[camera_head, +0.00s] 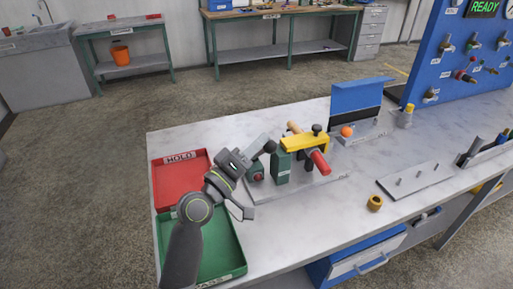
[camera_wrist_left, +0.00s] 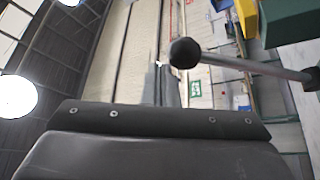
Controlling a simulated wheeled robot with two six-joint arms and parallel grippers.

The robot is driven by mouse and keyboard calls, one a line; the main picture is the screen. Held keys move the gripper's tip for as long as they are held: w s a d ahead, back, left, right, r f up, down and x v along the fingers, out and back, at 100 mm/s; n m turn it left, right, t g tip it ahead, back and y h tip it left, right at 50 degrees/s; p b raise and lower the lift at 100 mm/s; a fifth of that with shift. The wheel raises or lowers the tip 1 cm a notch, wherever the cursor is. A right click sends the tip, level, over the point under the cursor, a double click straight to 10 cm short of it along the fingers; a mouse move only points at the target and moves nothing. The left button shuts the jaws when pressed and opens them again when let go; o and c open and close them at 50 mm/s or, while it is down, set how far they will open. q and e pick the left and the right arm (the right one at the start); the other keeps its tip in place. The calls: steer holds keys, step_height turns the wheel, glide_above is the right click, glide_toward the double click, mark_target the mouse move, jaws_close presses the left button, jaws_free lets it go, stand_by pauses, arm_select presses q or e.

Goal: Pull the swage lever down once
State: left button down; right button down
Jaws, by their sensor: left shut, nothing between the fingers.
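The swage lever (camera_wrist_left: 245,66) is a thin metal rod with a round black knob; in the left wrist view it runs from the knob at the middle to the right edge. In the head view the black knob (camera_head: 270,146) is at the left of the swage fixture (camera_head: 283,168), which has green blocks, a yellow bracket and a red cylinder. My left gripper (camera_head: 258,144) is shut and empty, its tip close beside the knob. I cannot tell whether they touch. My right gripper is not in view.
A red HOLD tray (camera_head: 168,183) and a green tray (camera_head: 232,262) lie on the left of the bench (camera_head: 310,215). An orange ball (camera_head: 347,131) and blue panel (camera_head: 358,96) stand behind. A brass ring (camera_head: 375,203) and a plate with pegs (camera_head: 415,180) lie at right.

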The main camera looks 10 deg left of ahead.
arm_select(q)
steer(key=s+a+f+b, duration=0.3)
steer(key=s+a+b, duration=0.1)
steer(key=s+a, duration=0.2)
steer(key=shift+a+f, duration=0.25)
steer(key=shift+a, duration=0.15)
